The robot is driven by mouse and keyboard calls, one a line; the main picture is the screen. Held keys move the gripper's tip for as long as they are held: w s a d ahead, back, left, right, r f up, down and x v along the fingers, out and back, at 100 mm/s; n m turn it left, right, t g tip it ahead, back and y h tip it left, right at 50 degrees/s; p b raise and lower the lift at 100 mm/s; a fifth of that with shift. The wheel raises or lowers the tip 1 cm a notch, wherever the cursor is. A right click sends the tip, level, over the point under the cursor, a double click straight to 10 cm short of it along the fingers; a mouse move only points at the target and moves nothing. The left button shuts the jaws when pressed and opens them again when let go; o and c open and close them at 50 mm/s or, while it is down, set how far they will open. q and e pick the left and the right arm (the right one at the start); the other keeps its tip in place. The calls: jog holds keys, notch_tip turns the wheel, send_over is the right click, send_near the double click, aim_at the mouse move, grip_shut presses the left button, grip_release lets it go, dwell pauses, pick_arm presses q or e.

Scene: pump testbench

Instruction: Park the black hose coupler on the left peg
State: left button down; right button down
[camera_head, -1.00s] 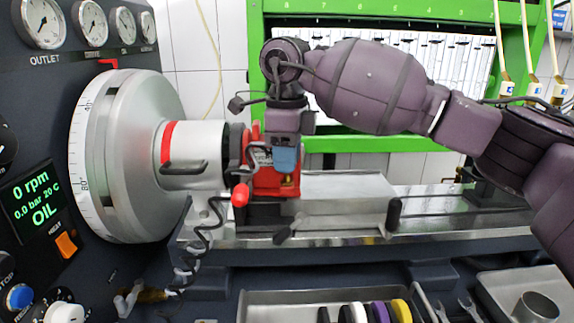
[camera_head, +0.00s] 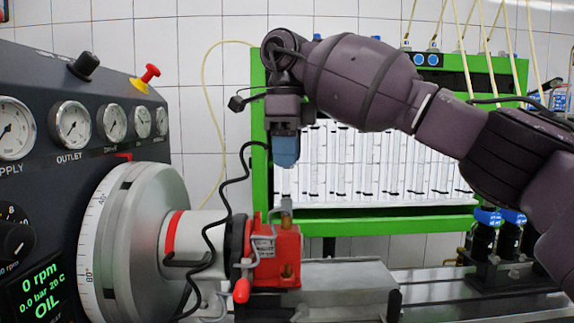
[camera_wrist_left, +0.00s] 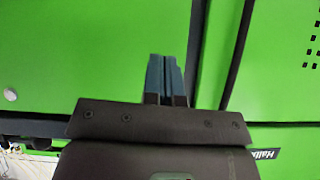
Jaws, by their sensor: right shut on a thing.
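My right gripper (camera_head: 286,150) points down above the red pump (camera_head: 277,255), with clear air between them. Its blue fingers are shut on the black hose coupler, which they mostly hide. The coupler's black hose (camera_head: 228,185) leaves the fingers to the left and runs in waves down past the silver drum. A small grey fitting (camera_head: 286,205) stands bare on top of the pump. My left gripper (camera_wrist_left: 165,78) shows in the left wrist view with its blue fingers together and nothing seen between them, before a green surface. I cannot make out the left peg.
The dark gauge panel (camera_head: 40,215) and silver drum (camera_head: 135,245) fill the left. A green frame (camera_head: 380,227) with glass tubes stands behind the gripper. Blue-topped black fittings (camera_head: 484,238) stand on the rail at right.

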pick_arm(q)
jog(key=shift+w, duration=0.1)
